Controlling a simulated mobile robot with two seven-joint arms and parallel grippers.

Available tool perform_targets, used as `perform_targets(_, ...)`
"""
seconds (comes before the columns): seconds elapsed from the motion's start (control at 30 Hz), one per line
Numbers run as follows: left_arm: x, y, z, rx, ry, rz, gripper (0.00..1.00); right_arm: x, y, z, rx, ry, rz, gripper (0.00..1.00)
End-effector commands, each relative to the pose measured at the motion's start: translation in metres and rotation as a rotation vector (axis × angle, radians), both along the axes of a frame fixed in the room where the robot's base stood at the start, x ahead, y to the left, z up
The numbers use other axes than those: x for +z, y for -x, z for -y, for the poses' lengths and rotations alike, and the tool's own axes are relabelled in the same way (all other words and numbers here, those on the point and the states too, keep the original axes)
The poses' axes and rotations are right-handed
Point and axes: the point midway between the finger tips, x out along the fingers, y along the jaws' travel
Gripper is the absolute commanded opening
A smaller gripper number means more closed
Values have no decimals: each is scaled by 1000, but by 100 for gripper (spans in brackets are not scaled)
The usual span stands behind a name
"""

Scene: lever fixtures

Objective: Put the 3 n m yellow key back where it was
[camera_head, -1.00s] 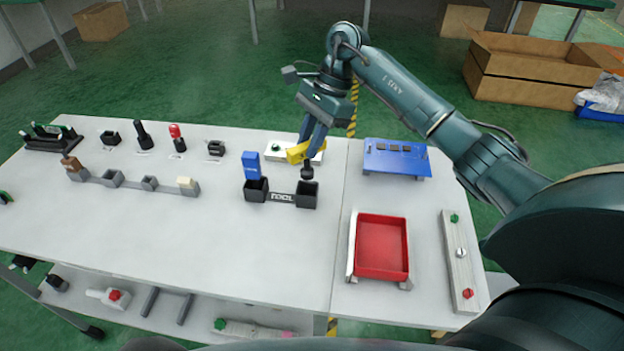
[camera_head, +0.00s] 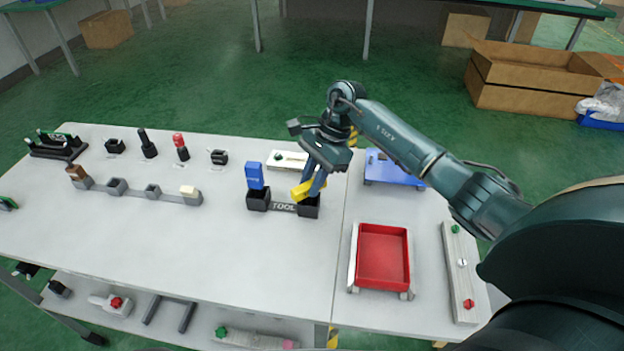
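The yellow key (camera_head: 302,191) is between the fingers of my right gripper (camera_head: 311,187), which is shut on it. The key is tilted and sits right above the right black cup of the tool holder (camera_head: 284,207). I cannot tell whether its lower end is inside that cup (camera_head: 308,208). A blue key (camera_head: 255,177) stands upright in the left black cup (camera_head: 259,201) of the same holder. My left gripper is not in view.
A white plate with a green knob (camera_head: 282,158) and a blue platform (camera_head: 392,170) lie behind the holder. A red tray (camera_head: 383,255) is at the right front. A row of grey sockets (camera_head: 138,188) stands to the left. The table's front middle is clear.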

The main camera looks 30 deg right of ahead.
Motion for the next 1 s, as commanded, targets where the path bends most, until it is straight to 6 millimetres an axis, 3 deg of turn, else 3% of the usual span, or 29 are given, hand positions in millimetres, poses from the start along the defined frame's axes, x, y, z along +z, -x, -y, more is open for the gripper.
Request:
perform_targets(0.23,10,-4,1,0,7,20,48,0,0,0,0,0,0,41)
perform_targets(0.6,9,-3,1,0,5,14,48,8,-1,2,-2,1,2,41)
perform_targets(0.83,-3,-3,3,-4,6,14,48,48,-4,22,-2,3,5,41)
perform_targets(1.0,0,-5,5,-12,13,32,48,81,-6,37,-3,3,3,41)
